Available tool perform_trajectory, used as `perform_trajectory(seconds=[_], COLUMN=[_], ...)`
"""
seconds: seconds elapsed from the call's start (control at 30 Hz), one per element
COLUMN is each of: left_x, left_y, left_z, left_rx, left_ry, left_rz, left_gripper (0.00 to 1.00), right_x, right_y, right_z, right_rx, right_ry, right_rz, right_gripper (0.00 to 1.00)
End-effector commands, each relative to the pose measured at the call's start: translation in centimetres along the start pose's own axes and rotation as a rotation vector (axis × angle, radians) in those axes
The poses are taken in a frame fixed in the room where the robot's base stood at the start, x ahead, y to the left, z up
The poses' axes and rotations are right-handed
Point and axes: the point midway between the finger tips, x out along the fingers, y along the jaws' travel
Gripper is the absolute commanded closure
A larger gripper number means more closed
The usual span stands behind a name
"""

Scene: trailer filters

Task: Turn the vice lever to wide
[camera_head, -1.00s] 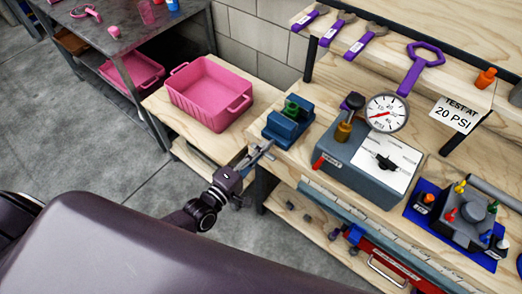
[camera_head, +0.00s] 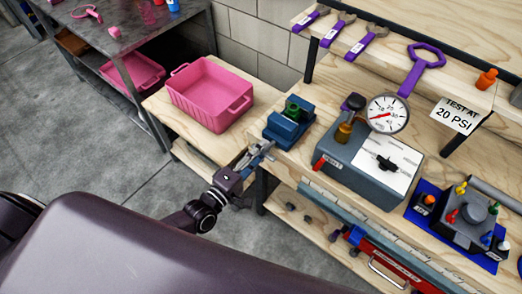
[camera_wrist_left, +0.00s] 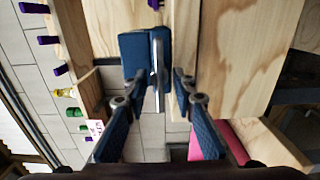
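The vice (camera_head: 287,128) is a small blue block tool with a green piece (camera_head: 292,108) in its top, at the left end of the wooden workbench. In the left wrist view the blue vice (camera_wrist_left: 133,52) is at the top centre, with a thin grey lever (camera_wrist_left: 158,58) on its near face. My left gripper (camera_head: 262,153) is at the vice's near side. In the wrist view the two blue-padded fingers of the left gripper (camera_wrist_left: 161,78) are apart, with the lever's lower end between or just beyond their tips; contact cannot be told. My right gripper is not in view.
A pink bin (camera_head: 212,95) stands on a lower wooden surface left of the vice. A grey test box with a pressure gauge (camera_head: 388,114) stands right of it. Purple-handled tools hang behind. Grey floor (camera_head: 90,165) is open at the left.

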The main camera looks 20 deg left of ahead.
Motion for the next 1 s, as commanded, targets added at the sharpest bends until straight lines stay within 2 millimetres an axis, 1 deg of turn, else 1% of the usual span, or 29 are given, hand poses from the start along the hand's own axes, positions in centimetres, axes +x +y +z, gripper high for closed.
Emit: perform_trajectory(seconds=[0.07, 0.17, 0.4, 0.5, 0.6, 0.7, 0.8, 1.0], left_x=[-0.5, -1.8, -6.8, -8.8, -10.3, -11.3, -11.9, -12.0], left_y=[-0.1, -0.1, -0.2, -0.2, -0.1, -0.1, -0.1, -0.1], left_z=[0.0, 0.0, 0.0, 0.0, 0.0, 0.0, -0.1, 0.0], left_rx=[0.001, 0.001, 0.001, 0.000, 0.000, 0.000, 0.000, 0.000], left_ry=[0.000, 0.000, -0.001, 0.000, 0.000, 0.000, 0.000, 0.000], left_rz=[-0.002, -0.003, -0.006, -0.005, -0.004, -0.003, -0.002, -0.001], left_gripper=[0.75, 0.75, 0.75, 0.75, 0.75, 0.75, 0.75, 0.75], right_x=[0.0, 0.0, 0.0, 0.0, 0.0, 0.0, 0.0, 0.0], right_y=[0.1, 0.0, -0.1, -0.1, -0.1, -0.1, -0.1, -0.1], right_z=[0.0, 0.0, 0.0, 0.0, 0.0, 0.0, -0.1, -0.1], right_rx=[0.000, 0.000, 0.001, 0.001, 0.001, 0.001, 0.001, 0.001], right_ry=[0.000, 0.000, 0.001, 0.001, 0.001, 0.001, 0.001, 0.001], right_rz=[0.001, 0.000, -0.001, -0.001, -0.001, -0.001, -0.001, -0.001], right_gripper=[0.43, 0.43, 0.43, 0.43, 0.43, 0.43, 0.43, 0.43])
